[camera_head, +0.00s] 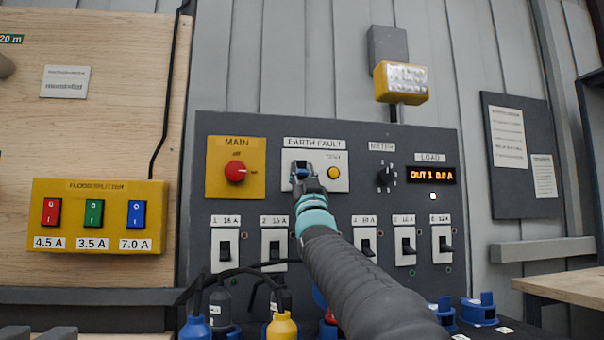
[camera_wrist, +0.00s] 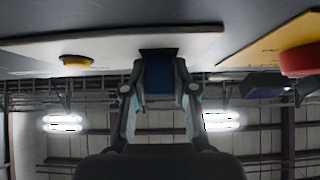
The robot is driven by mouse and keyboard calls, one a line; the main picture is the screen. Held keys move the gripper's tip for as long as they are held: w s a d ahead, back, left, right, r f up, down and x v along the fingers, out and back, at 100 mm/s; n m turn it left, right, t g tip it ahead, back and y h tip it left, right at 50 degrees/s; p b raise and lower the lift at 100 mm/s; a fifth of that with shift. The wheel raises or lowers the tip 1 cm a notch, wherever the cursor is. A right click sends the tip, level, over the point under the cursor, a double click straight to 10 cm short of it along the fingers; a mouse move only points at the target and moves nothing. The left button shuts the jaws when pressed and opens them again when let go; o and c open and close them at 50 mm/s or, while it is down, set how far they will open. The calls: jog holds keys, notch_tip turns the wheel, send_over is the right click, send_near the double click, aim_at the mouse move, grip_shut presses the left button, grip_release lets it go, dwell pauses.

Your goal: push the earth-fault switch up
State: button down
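The earth-fault switch is a blue lever (camera_head: 304,171) on a white plate (camera_head: 331,158) under the EARTH FAULT label, left of a yellow button (camera_head: 333,172). My gripper (camera_head: 303,176) is at the lever and covers part of it. In the wrist view the blue lever (camera_wrist: 158,76) stands between my two fingertips (camera_wrist: 159,80), which sit close against both its sides. The gripper looks shut on it. Whether the lever is up or down is hard to tell.
The red MAIN knob (camera_head: 235,171) is left of the switch, the METER knob (camera_head: 385,177) right. A row of black breakers (camera_head: 225,250) runs below, partly behind my arm. Plugs and cables (camera_head: 283,326) crowd the bottom. A yellow floor splitter (camera_head: 98,215) is far left.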

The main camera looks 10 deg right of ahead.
jog(key=shift+r, duration=0.15)
jog(key=shift+s+r+g+p, duration=0.15)
jog(key=shift+r+g+p, duration=0.3)
jog(key=shift+g+p, duration=0.65)
jog(key=shift+r+g, duration=0.25)
jog(key=shift+g, duration=1.05)
jog(key=shift+r+g, duration=0.2)
jog(key=shift+g, duration=1.1)
jog(key=shift+w+g, duration=0.2)
jog(key=shift+g, duration=0.2)
jog(key=c, duration=0.9)
grip_release()
jog(key=shift+s, duration=0.1)
jog(key=s, duration=1.1)
jog(key=shift+s+f, duration=0.4)
